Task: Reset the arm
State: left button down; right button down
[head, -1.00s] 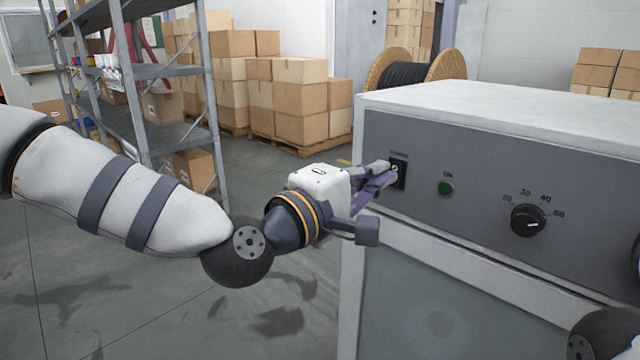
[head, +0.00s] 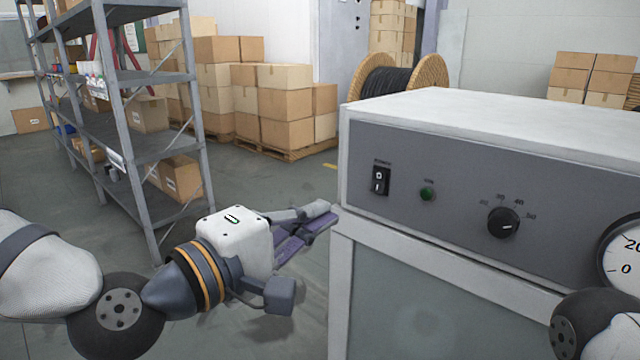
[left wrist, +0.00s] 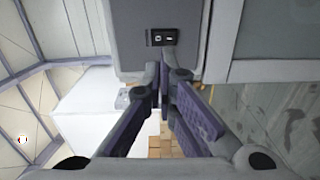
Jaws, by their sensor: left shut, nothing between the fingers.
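My left gripper (head: 322,216) is in the head view, left of the machine cabinet's front and below the level of the power switch (head: 380,179). It is shut and empty, apart from the panel. In the left wrist view its fingertips (left wrist: 162,88) come together below the switch (left wrist: 162,37). The grey control panel (head: 455,165) carries the black rocker switch, a green button (head: 427,194), a black dial knob (head: 503,222) and part of a gauge (head: 622,255). A rounded part of my right arm (head: 590,325) shows at the lower right; its gripper is out of view.
A grey metal shelf rack (head: 150,146) stands at the left with boxes on it. Stacked cartons (head: 285,104) stand on a pallet behind. A cable reel (head: 432,72) is behind the cabinet (head: 480,105). The floor between rack and cabinet is open.

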pick_arm(q)
jog(key=s+a+f+m+g+y, duration=0.1)
jog(key=s+f+g, duration=0.3)
jog(key=f, duration=0.6)
jog(key=s+a+f+m+g+y, duration=0.1)
jog(key=s+f+m+g+y, duration=0.1)
jog(key=s+f, duration=0.5)
jog(key=s+a+f+m+g+y, duration=0.1)
jog(key=s+f+g, duration=0.2)
jog(key=f, duration=0.9)
jog(key=s+a+f+m+g+y, duration=0.2)
jog(key=s+a, duration=0.3)
jog(key=s, duration=0.3)
jog(key=s+a+f+m+g+y+p, duration=0.1)
jog(key=s+a+f+m+g+y, duration=0.1)
jog(key=s+a+f, duration=0.3)
jog(key=s+a+f+m+g+y, duration=0.2)
jog(key=s+a+f+g, duration=0.1)
jog(key=s, duration=0.8)
jog(key=shift+s+a+f+g, duration=0.4)
jog(key=shift+a+f, duration=0.35)
jog(key=shift+a, duration=0.15)
pick_arm(e)
jog(key=shift+w+r+t, duration=0.4)
jog(key=shift+w+r, duration=0.45)
jog(key=shift+w, duration=0.05)
